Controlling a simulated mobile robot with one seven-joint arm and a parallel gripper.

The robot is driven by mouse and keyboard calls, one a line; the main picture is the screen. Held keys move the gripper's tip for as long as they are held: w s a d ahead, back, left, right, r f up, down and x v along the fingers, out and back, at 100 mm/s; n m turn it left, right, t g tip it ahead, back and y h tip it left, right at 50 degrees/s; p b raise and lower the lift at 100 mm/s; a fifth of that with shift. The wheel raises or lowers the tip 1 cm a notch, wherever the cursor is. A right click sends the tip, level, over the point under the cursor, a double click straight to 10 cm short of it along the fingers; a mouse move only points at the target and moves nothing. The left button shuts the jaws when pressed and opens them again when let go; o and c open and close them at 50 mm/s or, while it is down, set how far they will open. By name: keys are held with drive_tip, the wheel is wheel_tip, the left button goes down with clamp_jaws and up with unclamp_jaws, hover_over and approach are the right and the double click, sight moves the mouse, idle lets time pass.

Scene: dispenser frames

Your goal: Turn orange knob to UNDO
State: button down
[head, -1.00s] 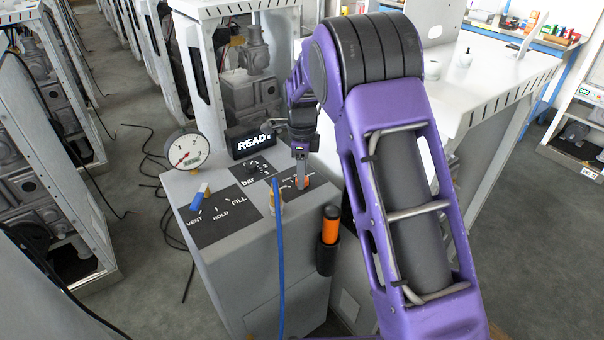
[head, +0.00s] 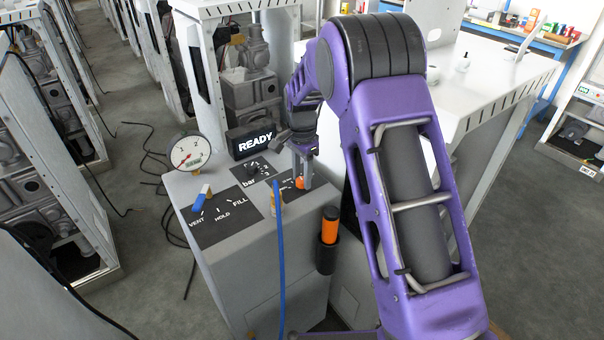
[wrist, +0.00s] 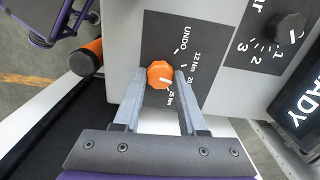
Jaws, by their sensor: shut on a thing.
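The orange knob (wrist: 160,75) is an octagonal dial on a dark label plate (wrist: 190,45) on the grey cabinet's sloped top. In the wrist view its white pointer mark faces the lower side, toward the 28 Nm label and away from UNDO (wrist: 184,40). My gripper (wrist: 160,77) has one finger on each side of the knob and is shut on it. In the head view the knob (head: 300,184) shows as a small orange patch at my gripper's tips (head: 303,178); the fingers hide part of its plate.
The black bar knob (head: 253,169), the READY display (head: 250,142), a gauge (head: 190,153) and the blue-handled VENT/HOLD/FILL valve (head: 201,198) share the cabinet top. A blue hose (head: 279,250) runs down the front. An orange-handled tool (head: 329,226) sits in a holder nearby.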

sight(302, 179)
drive_tip(key=n, duration=0.7)
drive_tip(key=shift+p, duration=0.35)
drive_tip(key=n, duration=0.7)
drive_tip(key=shift+p, duration=0.3)
drive_tip(key=shift+n, duration=0.3)
drive_tip(key=shift+c, duration=2.3)
unclamp_jaws()
wheel_tip(302, 179, up, 18)
drive_tip(key=p, duration=0.1)
drive_tip(key=shift+f, duration=0.25)
